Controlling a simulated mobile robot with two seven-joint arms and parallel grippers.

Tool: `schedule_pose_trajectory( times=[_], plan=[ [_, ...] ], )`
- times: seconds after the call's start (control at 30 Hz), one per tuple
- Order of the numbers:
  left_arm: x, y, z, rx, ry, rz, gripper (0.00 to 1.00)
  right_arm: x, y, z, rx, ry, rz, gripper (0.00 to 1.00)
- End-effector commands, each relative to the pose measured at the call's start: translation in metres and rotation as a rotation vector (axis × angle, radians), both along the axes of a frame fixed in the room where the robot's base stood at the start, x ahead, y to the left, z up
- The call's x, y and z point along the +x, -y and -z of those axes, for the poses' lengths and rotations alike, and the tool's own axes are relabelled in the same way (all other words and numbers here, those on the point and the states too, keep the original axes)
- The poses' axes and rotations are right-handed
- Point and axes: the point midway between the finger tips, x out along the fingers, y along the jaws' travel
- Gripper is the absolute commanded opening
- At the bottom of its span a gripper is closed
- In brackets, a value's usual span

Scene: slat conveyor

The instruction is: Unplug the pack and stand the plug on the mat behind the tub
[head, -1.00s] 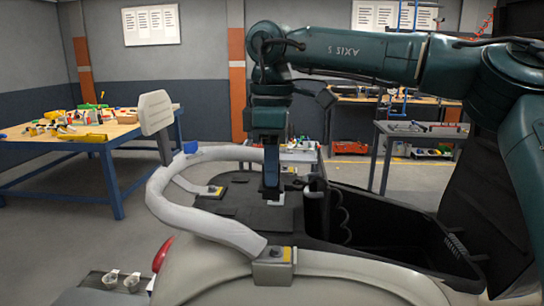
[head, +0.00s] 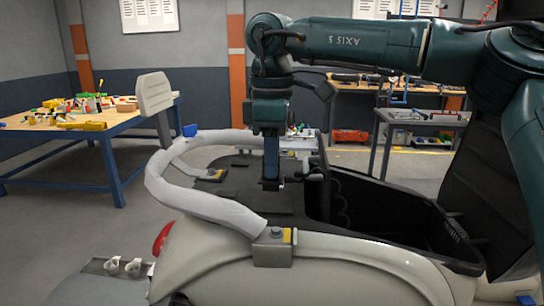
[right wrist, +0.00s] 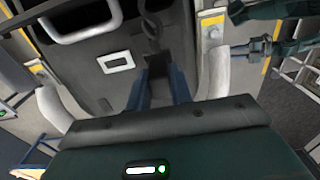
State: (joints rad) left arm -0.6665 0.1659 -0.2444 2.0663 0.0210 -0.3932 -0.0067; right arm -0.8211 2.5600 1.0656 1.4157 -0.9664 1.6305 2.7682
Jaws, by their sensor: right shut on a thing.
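My right gripper (head: 270,182) points straight down over the dark mat (head: 235,201) behind the tub. It is shut on a dark plug (right wrist: 157,66), which shows between its blue fingers in the right wrist view. A dark cable (right wrist: 151,28) runs from the plug toward the tub. Whether the plug touches the mat is not clear. The black open tub (head: 405,212) lies right of the gripper. The pack cannot be made out clearly in the head view; a pale handle (right wrist: 88,30) shows at the upper left of the wrist view. My left gripper is not in view.
A pale padded rail (head: 205,200) curves around the mat, with latches (head: 272,247) at its ends. A backrest pad (head: 154,95) rises at the far left. A workbench (head: 85,120) with loose parts stands beyond. A pale rectangular piece (right wrist: 115,63) lies beside the plug.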

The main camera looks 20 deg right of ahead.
Motion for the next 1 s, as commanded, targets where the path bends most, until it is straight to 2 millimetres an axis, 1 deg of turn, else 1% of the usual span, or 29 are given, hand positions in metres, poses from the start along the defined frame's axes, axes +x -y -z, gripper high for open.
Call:
schedule_pose_trajectory(
  times=[0.9, 0.93, 1.0],
  plan=[
    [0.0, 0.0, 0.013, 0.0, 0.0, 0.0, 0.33, 0.0, 0.0, 0.023, 0.0, 0.0, -0.001, 0.0],
    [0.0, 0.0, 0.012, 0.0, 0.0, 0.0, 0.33, 0.0, 0.0, 0.023, 0.0, 0.0, 0.0, 0.22],
    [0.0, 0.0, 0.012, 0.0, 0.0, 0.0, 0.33, 0.0, 0.0, 0.022, 0.0, 0.0, 0.0, 0.28]
  ],
)
